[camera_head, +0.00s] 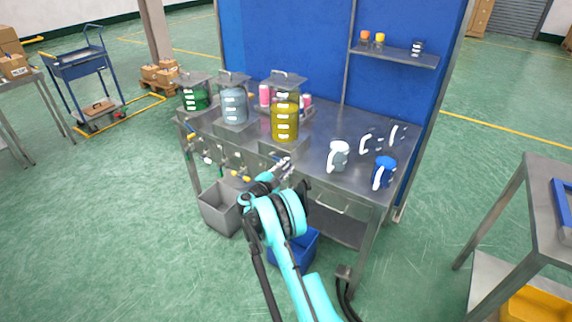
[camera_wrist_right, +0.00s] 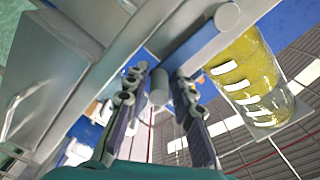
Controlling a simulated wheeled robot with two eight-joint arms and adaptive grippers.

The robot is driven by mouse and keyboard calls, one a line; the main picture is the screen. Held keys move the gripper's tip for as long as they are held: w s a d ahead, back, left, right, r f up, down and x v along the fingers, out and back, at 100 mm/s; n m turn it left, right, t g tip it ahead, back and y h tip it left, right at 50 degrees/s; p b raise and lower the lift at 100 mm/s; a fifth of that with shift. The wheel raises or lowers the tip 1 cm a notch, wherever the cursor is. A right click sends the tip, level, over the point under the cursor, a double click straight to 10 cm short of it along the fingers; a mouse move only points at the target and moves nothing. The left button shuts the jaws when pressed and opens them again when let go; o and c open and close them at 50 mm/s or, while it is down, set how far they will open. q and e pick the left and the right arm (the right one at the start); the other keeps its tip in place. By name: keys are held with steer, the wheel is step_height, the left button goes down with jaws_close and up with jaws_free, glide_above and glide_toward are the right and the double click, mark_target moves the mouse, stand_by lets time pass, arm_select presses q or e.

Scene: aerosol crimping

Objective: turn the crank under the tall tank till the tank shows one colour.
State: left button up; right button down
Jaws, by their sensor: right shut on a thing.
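The tall tank (camera_head: 285,119) stands on the steel bench, the rightmost of three tanks. It holds yellow liquid with white marks on its wall, under a clear upper part. It also shows in the right wrist view (camera_wrist_right: 250,80), where the yellow looks streaky; I cannot tell if it is one even colour. My right gripper (camera_head: 287,166) is at the bench's front edge, below the tank. In the wrist view its fingers (camera_wrist_right: 160,98) are on both sides of the grey crank handle (camera_wrist_right: 158,84), shut on it. The crank is hidden in the head view. My left gripper is out of view.
A green tank (camera_head: 195,98) and a pale blue tank (camera_head: 235,103) stand left of it. A grey bin (camera_head: 219,209) and a blue bin (camera_head: 300,247) are below.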

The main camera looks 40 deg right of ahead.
steer(key=shift+w+a+f, duration=0.2)
steer(key=shift+a+f, duration=0.05)
stand_by(0.3)
steer(key=c, duration=1.6)
jaws_free()
steer(key=shift+o, duration=0.6)
steer(key=shift+w+a, duration=0.1)
steer(key=shift+w, duration=0.05)
steer(key=v, duration=1.2)
